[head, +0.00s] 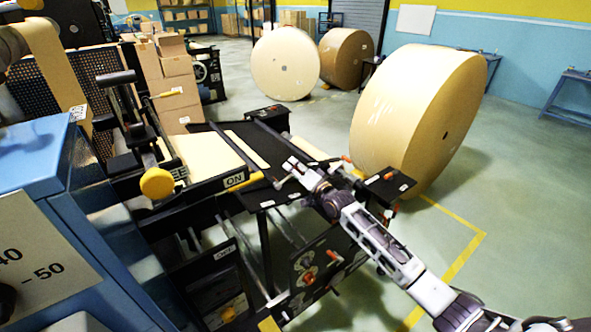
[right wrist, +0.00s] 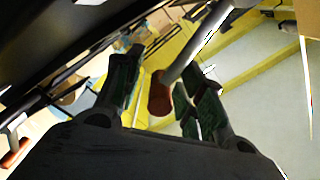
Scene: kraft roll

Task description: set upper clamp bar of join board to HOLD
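The join board (head: 272,194) is a dark table with pale strips and long black bars across it, in the middle of the head view. One black bar (head: 275,134) runs toward my right gripper; I cannot tell for sure which bar is the upper clamp bar. My right gripper (head: 292,168) is over the board's near right part. In the right wrist view its fingers (right wrist: 160,85) are apart, with a red-orange knob (right wrist: 159,96) on a grey rod (right wrist: 200,48) showing between them. Contact cannot be told. My left gripper is not in view.
Red-tipped handles (head: 346,158) stand close to the right gripper. A yellow handle (head: 244,182) lies by an ON label. A large kraft roll (head: 415,110) stands behind on the right. A blue cabinet (head: 35,160) fills the left. Open floor (head: 530,230) lies at right.

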